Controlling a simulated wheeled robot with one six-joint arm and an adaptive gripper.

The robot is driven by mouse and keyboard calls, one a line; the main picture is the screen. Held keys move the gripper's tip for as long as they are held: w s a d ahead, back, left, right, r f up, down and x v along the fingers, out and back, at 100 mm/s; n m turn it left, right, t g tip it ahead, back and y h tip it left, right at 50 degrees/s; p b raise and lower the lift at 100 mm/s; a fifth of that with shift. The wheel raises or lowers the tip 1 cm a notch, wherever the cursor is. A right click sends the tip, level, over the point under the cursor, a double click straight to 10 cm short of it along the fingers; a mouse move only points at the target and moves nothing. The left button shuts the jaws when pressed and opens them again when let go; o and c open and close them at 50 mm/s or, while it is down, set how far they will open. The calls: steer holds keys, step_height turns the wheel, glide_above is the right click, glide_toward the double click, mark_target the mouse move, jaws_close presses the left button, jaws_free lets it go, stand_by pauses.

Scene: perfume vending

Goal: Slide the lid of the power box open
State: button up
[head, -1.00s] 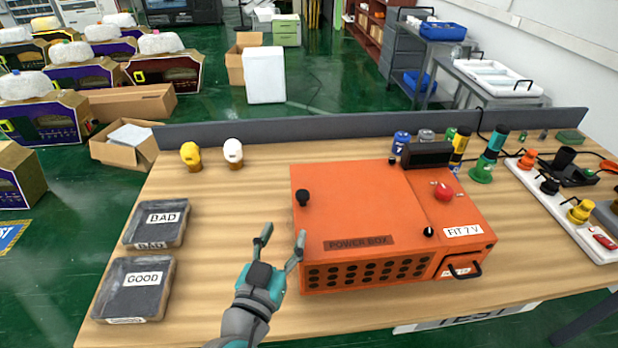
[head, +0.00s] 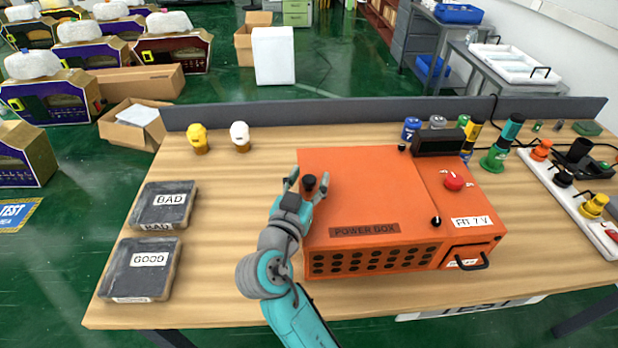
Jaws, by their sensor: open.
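The orange power box (head: 360,190) stands on the wooden table, labelled POWER BOX near its front edge. Its flat lid looks closed, and a black knob (head: 309,182) stands up at the lid's left side. My gripper (head: 307,179) is open at the knob, with one finger on each side of it. I cannot tell whether the fingers touch the knob. The right part of the box carries a red dial (head: 453,181), a small black knob, a FIT 7 V label and a front drawer with a black handle (head: 472,262).
Trays marked BAD (head: 164,207) and GOOD (head: 142,269) lie on the left of the table (head: 222,220). A yellow bulb (head: 198,138) and a white bulb (head: 240,136) stand at the back. Coloured cylinders stand behind the box; a white strip (head: 570,193) lies right.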

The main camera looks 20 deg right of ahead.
steer(key=shift+w+d, duration=0.1)
steer(key=shift+d, duration=0.05)
steer(key=shift+c, duration=0.2)
jaws_close()
steer(key=w+a, duration=0.3)
steer(key=a, duration=0.7)
steer(key=w+a, duration=0.3)
steer(key=a, duration=0.7)
steer(key=shift+w, duration=0.2)
steer(key=shift+o, duration=0.2)
jaws_free()
steer(key=v, duration=1.2)
steer(key=shift+f, duration=0.1)
